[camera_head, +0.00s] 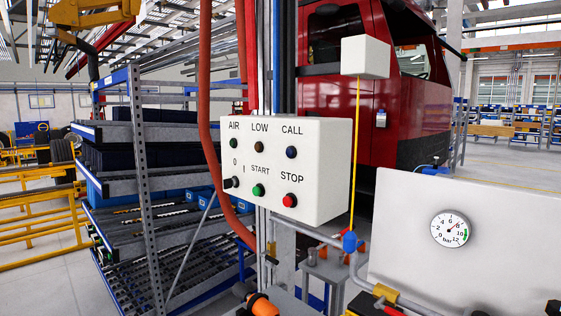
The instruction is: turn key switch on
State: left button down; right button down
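The key switch (231,183) is a small black knob at the lower left of a white control box (330,170). The marks 0 and I stand above it and to its right. The knob seems to lie sideways, but it is too small to tell which mark it points to. A green START button (258,190) and a red STOP button (290,200) are to its right. Three dark round lamps or buttons labelled AIR, LOW and CALL sit in the row above. Neither of my grippers shows in this view.
A red hose (205,100) hangs just left of the box. A white panel with a pressure gauge (450,230) stands at the lower right. A metal rack (140,180) is on the left. A red truck cab (400,110) is behind. Pipes and a blue valve (350,242) are below.

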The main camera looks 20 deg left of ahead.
aim_at(228, 183)
jog(key=i+j, duration=0.1)
jog(key=j, duration=0.45)
jog(key=i+j+z, duration=0.15)
jog(key=j, duration=1.05)
jog(key=i+j+z, duration=0.1)
jog(key=j, duration=0.45)
jog(key=i, duration=0.05)
